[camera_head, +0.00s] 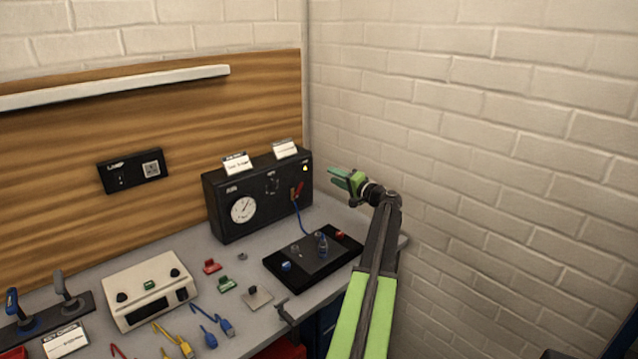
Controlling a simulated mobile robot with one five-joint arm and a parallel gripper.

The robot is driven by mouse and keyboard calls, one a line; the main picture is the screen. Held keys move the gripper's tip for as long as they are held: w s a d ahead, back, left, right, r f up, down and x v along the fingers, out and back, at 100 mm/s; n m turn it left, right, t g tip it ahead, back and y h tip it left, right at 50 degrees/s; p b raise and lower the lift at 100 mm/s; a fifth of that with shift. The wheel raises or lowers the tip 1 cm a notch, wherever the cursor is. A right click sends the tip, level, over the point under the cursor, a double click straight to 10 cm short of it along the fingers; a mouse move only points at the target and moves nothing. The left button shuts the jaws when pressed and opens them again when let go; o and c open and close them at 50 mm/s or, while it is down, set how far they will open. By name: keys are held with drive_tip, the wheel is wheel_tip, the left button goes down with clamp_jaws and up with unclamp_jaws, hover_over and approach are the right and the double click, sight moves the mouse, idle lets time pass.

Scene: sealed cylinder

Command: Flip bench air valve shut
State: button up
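Two upright levers stand on a dark plate at the far left of the bench: one with a blue handle (12,302) and one with a grey handle (60,284). A white card (66,342) in front of them has print too small to read, so I cannot tell which lever is the air valve. My gripper (338,178) is raised at the right, near the black gauge box and far from the levers. Its green fingers point left and hold nothing that I can see. I cannot tell how far apart they are.
A black gauge box (225,213) stands at the back corner. A black board with knobs (290,272) lies before it. A cream control box (135,280), red and green clips and coloured leads lie between my gripper and the levers. A brick wall (500,150) bounds the right.

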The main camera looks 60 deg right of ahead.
drive_tip(key=s+a+f+n+b, duration=0.2)
drive_tip(key=a+f+n+b, duration=0.1)
drive_tip(key=a+n, duration=0.25)
drive_tip(key=n+b, duration=0.1)
drive_tip(key=b, duration=0.3)
approach(302, 185)
drive_tip(key=x, duration=0.8)
drive_tip(key=shift+w+d, duration=0.1)
clamp_jaws()
